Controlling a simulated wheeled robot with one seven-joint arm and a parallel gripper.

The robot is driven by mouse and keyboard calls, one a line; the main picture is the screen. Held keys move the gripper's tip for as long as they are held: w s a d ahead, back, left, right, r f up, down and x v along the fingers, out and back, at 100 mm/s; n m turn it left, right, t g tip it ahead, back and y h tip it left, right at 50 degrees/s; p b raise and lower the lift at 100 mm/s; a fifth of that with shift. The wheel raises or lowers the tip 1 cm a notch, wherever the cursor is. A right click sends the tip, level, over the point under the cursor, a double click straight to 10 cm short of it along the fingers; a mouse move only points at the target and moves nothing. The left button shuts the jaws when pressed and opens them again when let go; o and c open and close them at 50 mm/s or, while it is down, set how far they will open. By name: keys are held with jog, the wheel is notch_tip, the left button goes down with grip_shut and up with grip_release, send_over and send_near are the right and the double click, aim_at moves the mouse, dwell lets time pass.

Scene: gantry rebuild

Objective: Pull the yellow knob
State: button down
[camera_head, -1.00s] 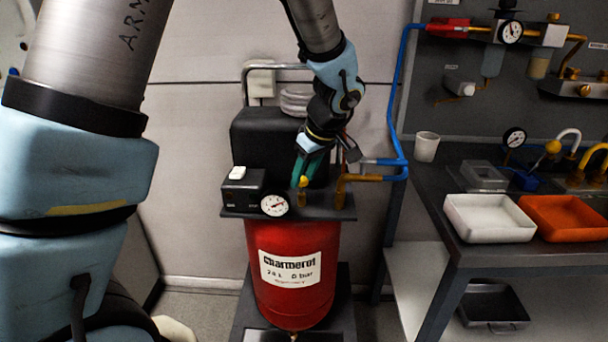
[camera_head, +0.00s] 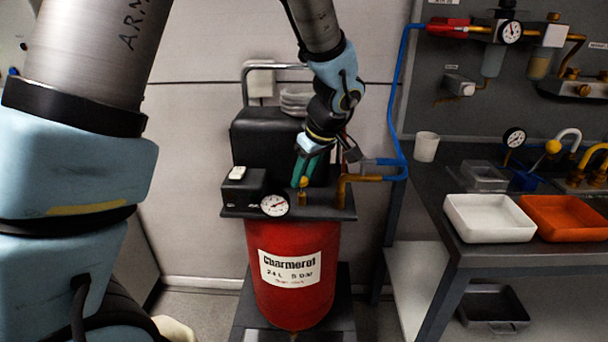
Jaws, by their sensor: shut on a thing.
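The yellow knob (camera_head: 304,182) sits on a brass stem on top of the red compressor tank (camera_head: 291,256), right of the round gauge (camera_head: 274,205). My gripper (camera_head: 304,178) reaches down from above, with its green fingers at the knob. It is shut on the knob; the fingers hide part of it. A brass elbow pipe (camera_head: 343,188) stands just right of the knob and joins a blue hose (camera_head: 398,130).
A black box with a white switch (camera_head: 238,173) stands left of the gauge. A black motor housing (camera_head: 262,140) is behind. On the right, a bench holds a white tray (camera_head: 488,218), an orange tray (camera_head: 566,216) and a cup (camera_head: 425,146).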

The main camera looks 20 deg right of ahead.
dwell(0.4)
jog(key=shift+r+b, duration=0.5)
jog(key=shift+r, duration=0.15)
jog(key=c, duration=0.5)
grip_release()
jog(key=shift+r, duration=0.1)
jog(key=b+v, duration=0.2)
jog(key=v, duration=0.8)
jog(key=shift+s+r, duration=0.15)
jog(key=shift+r, duration=0.15)
jog(key=w+a+f+m+g, duration=0.1)
jog(key=w+a+f, duration=0.15)
jog(key=a, duration=0.45)
jog(key=w+a+f+m+g, duration=0.1)
jog(key=w+a+f, duration=0.1)
jog(key=a+f, duration=0.35)
jog(key=s+a+f+m, duration=0.1)
jog(key=a, duration=0.5)
jog(key=s+a+f+m+h, duration=0.1)
jog(key=s+a+f, duration=0.1)
jog(key=a, duration=0.5)
jog(key=s+a+f+m, duration=0.1)
jog(key=a+f, duration=0.1)
jog(key=a, duration=0.4)
jog(key=shift+s+a+f+g+h, duration=0.2)
jog(key=shift+s+a+g+h, duration=0.05)
jog(key=shift+a+g+h, duration=0.15)
